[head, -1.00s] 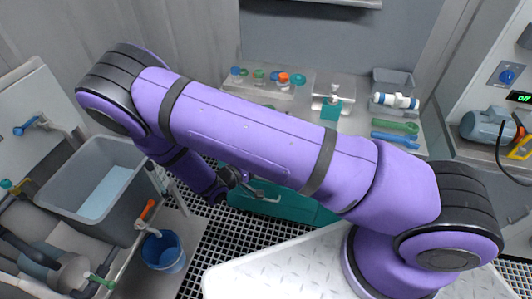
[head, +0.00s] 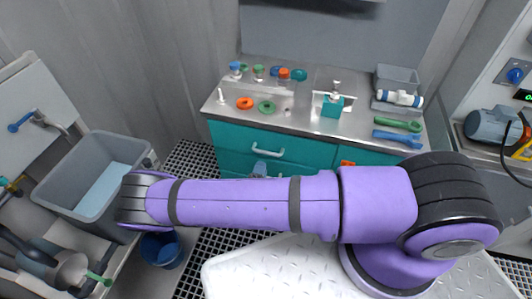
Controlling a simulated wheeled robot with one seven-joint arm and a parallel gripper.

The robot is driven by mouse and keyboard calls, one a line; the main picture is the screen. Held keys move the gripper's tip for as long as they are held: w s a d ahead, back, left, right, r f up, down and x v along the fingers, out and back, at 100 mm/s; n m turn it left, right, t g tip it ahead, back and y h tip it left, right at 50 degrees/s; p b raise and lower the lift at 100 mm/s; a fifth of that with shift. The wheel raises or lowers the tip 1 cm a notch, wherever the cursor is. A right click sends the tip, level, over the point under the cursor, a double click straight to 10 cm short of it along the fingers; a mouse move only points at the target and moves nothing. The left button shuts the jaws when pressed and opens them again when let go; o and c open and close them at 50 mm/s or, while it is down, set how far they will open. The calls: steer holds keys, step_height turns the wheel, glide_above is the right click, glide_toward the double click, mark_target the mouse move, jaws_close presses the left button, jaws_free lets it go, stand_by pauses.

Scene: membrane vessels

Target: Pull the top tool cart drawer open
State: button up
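The teal tool cart (head: 230,135) stands in the upper middle under a grey metal top. Its top drawer (head: 305,149) has a pale bar handle (head: 268,150) and looks flush with the cart front. A small grey-blue part (head: 260,168) shows just below that handle; I cannot tell what it is. My purple arm stretches across the view in front of the cart and covers its lower part. My gripper does not show clearly; it seems hidden behind or below the arm.
The cart top (head: 310,110) holds bottles, rings, a teal block, a green wrench (head: 398,125) and a blue wrench (head: 398,139). A grey sink (head: 70,200) and a blue bucket (head: 162,250) stand at the left. A motor (head: 492,126) sits at the right.

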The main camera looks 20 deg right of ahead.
mark_target(266, 152)
steer(key=x, duration=0.7)
steer(key=shift+w+d+r, duration=0.1)
steer(key=shift+w, duration=0.05)
jaws_close()
